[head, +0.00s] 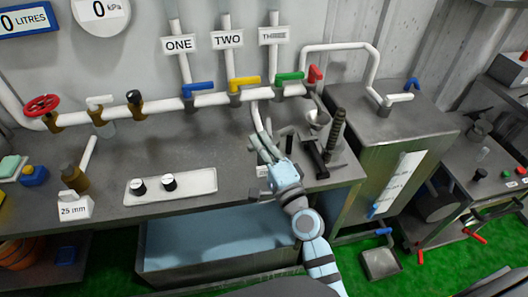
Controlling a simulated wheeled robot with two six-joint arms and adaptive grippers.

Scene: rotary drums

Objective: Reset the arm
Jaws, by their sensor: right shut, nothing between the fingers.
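My right gripper (264,150) is above the grey workbench (210,135), near its right part. Its arm comes up from the lower right of the head view. Its fingers are shut with nothing between them. They point up toward the pipe, below the yellow valve handle (244,83) and the green valve handle (289,76). My left gripper is not in view.
A white pipe runs along the wall with a red wheel (42,105), a blue handle (198,88) and a red handle (315,74). A black clamp-like stand (333,140) is just right of my gripper. A panel with two black knobs (171,183) lies on the bench. A metal tank (385,120) stands right.

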